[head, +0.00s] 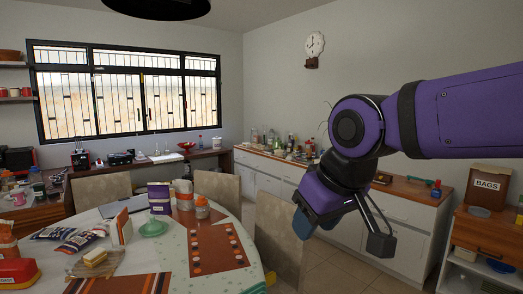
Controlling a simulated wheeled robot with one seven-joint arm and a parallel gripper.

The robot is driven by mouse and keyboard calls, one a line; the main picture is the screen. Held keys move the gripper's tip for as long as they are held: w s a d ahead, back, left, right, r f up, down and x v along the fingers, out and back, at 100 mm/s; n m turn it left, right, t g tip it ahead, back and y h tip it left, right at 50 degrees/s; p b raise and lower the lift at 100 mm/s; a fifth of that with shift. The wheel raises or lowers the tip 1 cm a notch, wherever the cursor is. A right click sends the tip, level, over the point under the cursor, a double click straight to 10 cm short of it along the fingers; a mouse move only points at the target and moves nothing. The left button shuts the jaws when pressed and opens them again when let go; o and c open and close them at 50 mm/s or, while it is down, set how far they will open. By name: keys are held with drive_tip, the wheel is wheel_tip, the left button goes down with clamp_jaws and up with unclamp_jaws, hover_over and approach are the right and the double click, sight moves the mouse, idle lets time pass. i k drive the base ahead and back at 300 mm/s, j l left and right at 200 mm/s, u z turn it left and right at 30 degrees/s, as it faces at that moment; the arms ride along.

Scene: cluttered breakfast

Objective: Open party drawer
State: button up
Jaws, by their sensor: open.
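My gripper (342,231) is in the right half of the head view, open and empty, pointing down. It is in front of the white cabinets and does not visibly touch anything. A long white cabinet (404,213) with a wooden top runs along the right wall; its upper fronts look like drawers and appear shut. A wooden drawer front (484,236) shows in the unit at the far right, and it appears shut. I see no readable label that tells which one is the party drawer. My arm hides part of the white cabinet.
A round table (206,281) crowded with food packets and dishes fills the lower left. A beige chair (279,233) stands between the table and the cabinets. A cardboard box marked BAGS (488,184) sits on the right unit. Tiled floor (325,262) shows free below my gripper.

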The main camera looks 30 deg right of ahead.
sight(273, 168)
drive_tip(key=z, duration=1)
drive_tip(key=i+l+z, duration=0.2)
drive_tip(key=z, duration=0.2)
drive_tip(key=i+l+z, duration=0.15)
drive_tip(key=z, duration=0.25)
drive_tip(key=i+z, duration=0.4)
drive_tip(key=i+u, duration=0.15)
drive_tip(key=i, duration=0.75)
drive_tip(key=i+l+u, duration=0.15)
drive_tip(key=i, duration=0.75)
drive_tip(key=i+j+u, duration=0.2)
drive_tip(key=i+u, duration=0.6)
drive_tip(key=i+l+u, duration=0.15)
drive_tip(key=i+u, duration=0.3)
drive_tip(key=i+l+u, duration=0.4)
drive_tip(key=i, duration=0.15)
drive_tip(key=i+u, duration=0.4)
drive_tip(key=i, duration=3.2)
drive_tip(key=i+j+z, duration=0.15)
drive_tip(key=i+z, duration=0.15)
drive_tip(key=i, duration=0.2)
drive_tip(key=i+j+z, duration=0.25)
drive_tip(key=i, duration=0.25)
